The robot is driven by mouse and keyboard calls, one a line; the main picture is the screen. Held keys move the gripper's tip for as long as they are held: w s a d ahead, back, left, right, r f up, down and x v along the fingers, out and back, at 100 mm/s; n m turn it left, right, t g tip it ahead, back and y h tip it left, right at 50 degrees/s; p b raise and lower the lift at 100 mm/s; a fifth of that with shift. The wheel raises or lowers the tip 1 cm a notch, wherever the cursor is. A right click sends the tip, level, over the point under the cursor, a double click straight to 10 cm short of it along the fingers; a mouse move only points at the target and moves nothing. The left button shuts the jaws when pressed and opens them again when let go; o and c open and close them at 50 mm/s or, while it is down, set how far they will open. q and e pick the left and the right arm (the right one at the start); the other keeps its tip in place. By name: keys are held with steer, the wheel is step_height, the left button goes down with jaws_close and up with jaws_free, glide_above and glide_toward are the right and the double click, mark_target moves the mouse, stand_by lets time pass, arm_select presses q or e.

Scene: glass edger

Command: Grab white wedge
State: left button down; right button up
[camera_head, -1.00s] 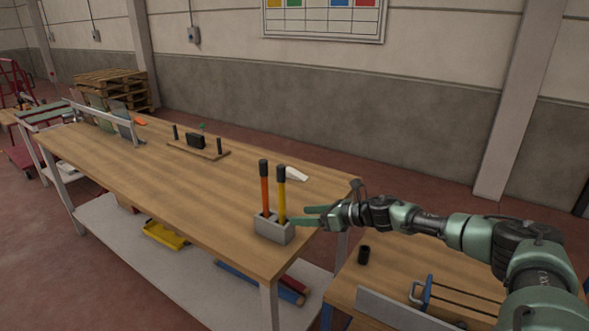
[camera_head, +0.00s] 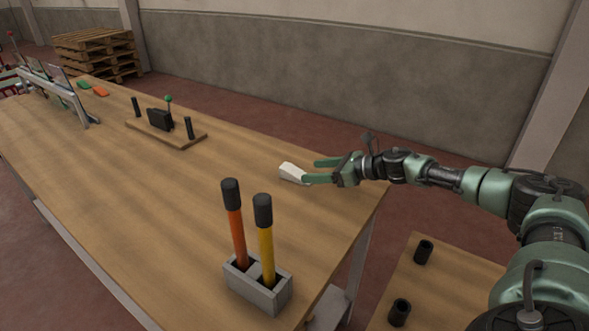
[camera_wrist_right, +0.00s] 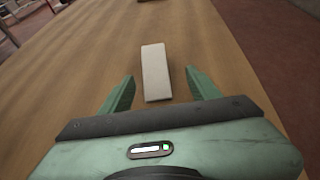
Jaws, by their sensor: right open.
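The white wedge (camera_head: 292,173) lies on the wooden table near its far right edge in the head view. In the right wrist view the wedge (camera_wrist_right: 155,72) lies lengthwise ahead, its near end between the fingertips. My right gripper (camera_head: 311,171) is at the wedge's right end, just over the table. Its green fingers (camera_wrist_right: 160,88) are spread apart, with a gap on each side of the wedge, so it is not gripped. My left gripper is not in view.
A grey block holder (camera_head: 258,286) with orange-handled and yellow-handled tools stands at the front. A wooden board (camera_head: 166,134) with black pegs lies farther left. A smaller table (camera_head: 440,290) with black cylinders is at right. The tabletop around the wedge is clear.

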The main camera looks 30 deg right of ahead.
mark_target(294, 170)
steer(key=w+a, duration=0.1)
steer(key=w+a+p, duration=0.1)
steer(key=shift+w+a+f, duration=0.1)
steer(key=shift+w+a, duration=0.05)
steer(key=shift+w, duration=0.15)
steer(key=x, duration=0.3)
steer(key=shift+w+a+f+p, duration=0.15)
steer(key=shift+w+p, duration=0.2)
steer(key=shift+w+a+f, duration=0.1)
steer(key=shift+w, duration=0.1)
steer(key=c, duration=1.2)
jaws_close()
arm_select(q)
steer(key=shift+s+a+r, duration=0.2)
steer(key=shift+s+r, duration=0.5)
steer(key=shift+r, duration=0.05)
